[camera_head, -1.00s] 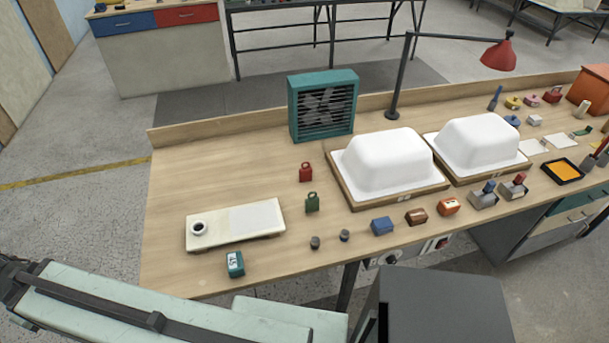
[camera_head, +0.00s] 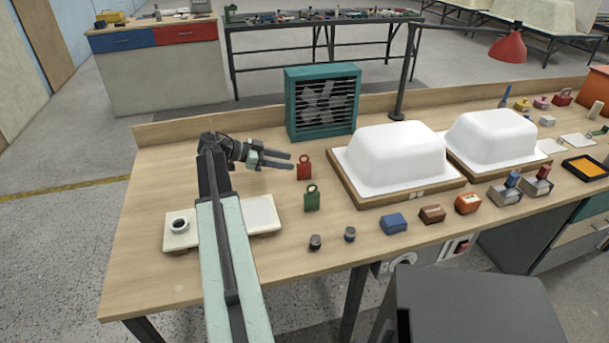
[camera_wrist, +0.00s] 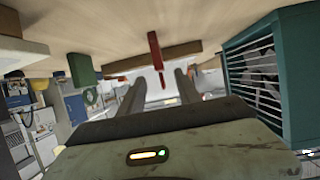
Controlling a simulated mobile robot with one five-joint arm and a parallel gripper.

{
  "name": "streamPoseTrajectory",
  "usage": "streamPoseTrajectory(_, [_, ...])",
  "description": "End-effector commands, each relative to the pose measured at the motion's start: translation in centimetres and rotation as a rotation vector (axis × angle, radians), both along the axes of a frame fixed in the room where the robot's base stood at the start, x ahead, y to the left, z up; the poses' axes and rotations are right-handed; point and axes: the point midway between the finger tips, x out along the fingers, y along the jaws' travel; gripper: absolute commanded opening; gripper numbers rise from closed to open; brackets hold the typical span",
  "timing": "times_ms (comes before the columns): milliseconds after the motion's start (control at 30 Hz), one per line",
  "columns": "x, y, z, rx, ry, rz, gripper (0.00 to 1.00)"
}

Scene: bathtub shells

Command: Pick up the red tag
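The red tag (camera_head: 304,169) stands upright on the workbench in front of the teal fan, with a ring at its top. In the wrist view, which looks upside down, the red tag (camera_wrist: 155,52) appears ahead, in line with the gap between my fingers. My gripper (camera_head: 291,161) is open and empty, just left of the red tag in the head view, its two fingers pointing at it. In the wrist view my gripper (camera_wrist: 156,82) shows both fingers spread. I cannot tell whether a finger touches the tag.
A green tag (camera_head: 312,199) stands close in front of the red one. The teal fan (camera_head: 321,103) is behind, and white tub shells (camera_head: 398,155) on wooden bases stand to the right. A pale board (camera_head: 264,215) with a cup lies partly under my arm.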

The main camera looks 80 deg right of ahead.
Motion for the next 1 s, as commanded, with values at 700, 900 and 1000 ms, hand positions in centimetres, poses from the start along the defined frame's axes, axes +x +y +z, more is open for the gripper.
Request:
streamPoseTrajectory(700, [-6.4, -2.5, -3.0, 0.003, -0.001, 0.001, 0.4])
streamPoseTrajectory(900, [-6.4, -2.5, -2.9, 0.004, -0.002, 0.001, 0.21])
streamPoseTrajectory(1000, [-6.4, -2.5, -2.9, 0.004, -0.002, 0.001, 0.0])
